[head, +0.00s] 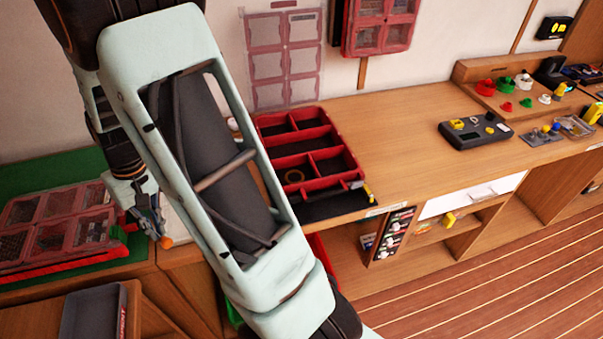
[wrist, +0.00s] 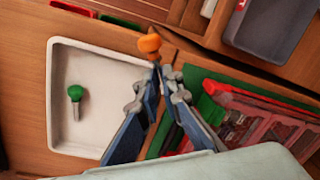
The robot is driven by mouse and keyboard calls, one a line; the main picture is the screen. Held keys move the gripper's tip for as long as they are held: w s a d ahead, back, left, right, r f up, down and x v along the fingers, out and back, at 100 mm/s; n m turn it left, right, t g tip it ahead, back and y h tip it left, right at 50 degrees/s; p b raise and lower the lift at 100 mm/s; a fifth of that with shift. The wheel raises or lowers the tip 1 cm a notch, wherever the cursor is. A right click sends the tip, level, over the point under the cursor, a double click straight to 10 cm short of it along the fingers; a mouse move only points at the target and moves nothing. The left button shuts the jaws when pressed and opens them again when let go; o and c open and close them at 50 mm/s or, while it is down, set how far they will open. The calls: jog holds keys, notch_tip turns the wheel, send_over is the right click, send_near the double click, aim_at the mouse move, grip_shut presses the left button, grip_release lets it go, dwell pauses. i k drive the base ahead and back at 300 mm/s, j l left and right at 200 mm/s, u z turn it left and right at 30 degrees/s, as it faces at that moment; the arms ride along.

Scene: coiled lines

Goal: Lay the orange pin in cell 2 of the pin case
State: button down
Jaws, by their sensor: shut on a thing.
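My gripper (head: 158,230) is shut on the orange pin (wrist: 149,44); its round orange head sticks out past the fingertips (wrist: 159,75), and the shaft is mostly hidden between them. The orange head also shows in the head view (head: 166,243). The pin is near the right edge of a white tray (wrist: 105,70), where a green pin (wrist: 75,97) lies. A red case with several clear-windowed cells (head: 60,222) lies on a green mat left of my gripper; it also shows in the wrist view (wrist: 270,120). Cell numbers are not readable, and my fingers hide part of the mat.
A red open divided tray (head: 322,133) with a ring inside stands behind my arm. A dark grey tray (head: 95,312) lies at the lower left. A dark control box (head: 475,131) stands on the bench at right. The bench between is clear. My forearm hides the middle.

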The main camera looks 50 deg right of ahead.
aim_at(332, 171)
jog(key=k+l+z, duration=0.1)
jog(key=k+z, duration=0.35)
jog(key=z, duration=1)
jog(key=j+z, duration=0.3)
jog(key=j, duration=0.25)
jog(key=i+l, duration=0.3)
jog(key=i, duration=0.2)
